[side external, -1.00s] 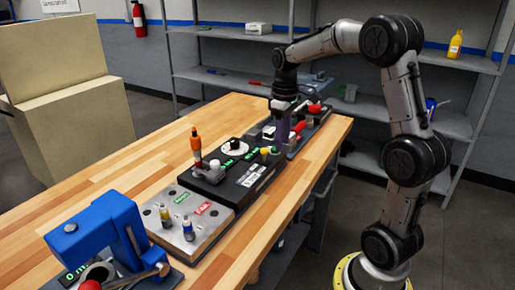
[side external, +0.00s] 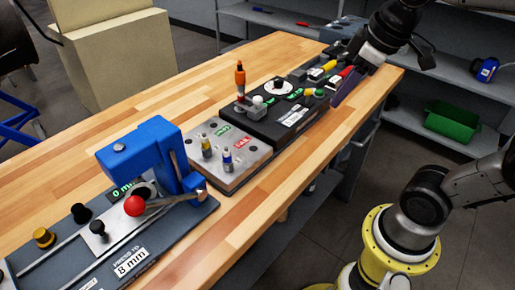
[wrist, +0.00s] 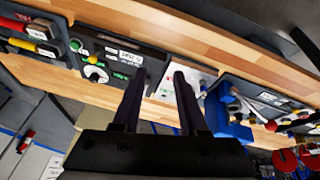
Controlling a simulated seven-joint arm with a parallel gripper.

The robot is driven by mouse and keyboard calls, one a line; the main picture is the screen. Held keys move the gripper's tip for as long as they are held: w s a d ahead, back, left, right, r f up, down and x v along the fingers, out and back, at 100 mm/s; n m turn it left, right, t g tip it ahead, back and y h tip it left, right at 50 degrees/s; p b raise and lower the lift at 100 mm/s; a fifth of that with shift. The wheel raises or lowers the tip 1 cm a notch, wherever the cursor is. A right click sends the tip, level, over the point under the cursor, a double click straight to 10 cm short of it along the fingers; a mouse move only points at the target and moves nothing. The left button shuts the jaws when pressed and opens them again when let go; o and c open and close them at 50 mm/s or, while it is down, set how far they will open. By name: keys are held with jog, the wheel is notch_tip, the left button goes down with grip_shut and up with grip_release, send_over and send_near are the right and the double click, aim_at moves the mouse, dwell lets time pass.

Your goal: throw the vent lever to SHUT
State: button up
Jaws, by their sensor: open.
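Two levers stand on the far unit in the side view, one with a yellow handle (side external: 329,66) and one with a red handle (side external: 345,72). I cannot read which one is the vent lever or where SHUT is marked. They also show at the left of the wrist view, the red handle (wrist: 12,25) above the yellow handle (wrist: 46,52). My gripper (wrist: 160,78) is open and empty, its two dark fingers apart. In the side view my gripper (side external: 343,92) appears near the red handle, by the bench's right edge; contact cannot be told.
A black box with a white dial (side external: 278,88) stands next to the levers. Nearer are a grey plate (side external: 232,175) with small bottle-like pieces and a blue press (side external: 140,150) with a red ball knob (side external: 135,206). An orange-handled tool (side external: 240,80) stands upright. The bench's left side (side external: 150,95) is clear.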

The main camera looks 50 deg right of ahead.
jog(key=s+a+f+m+t, duration=0.1)
jog(key=s+a+f+m, duration=0.1)
jog(key=s+f, duration=0.3)
jog(key=shift+s+f+m, duration=0.25)
jog(key=shift+s+m, duration=0.05)
jog(key=shift+s, duration=0.25)
jog(key=shift+a, duration=0.1)
jog(key=shift+c, duration=0.3)
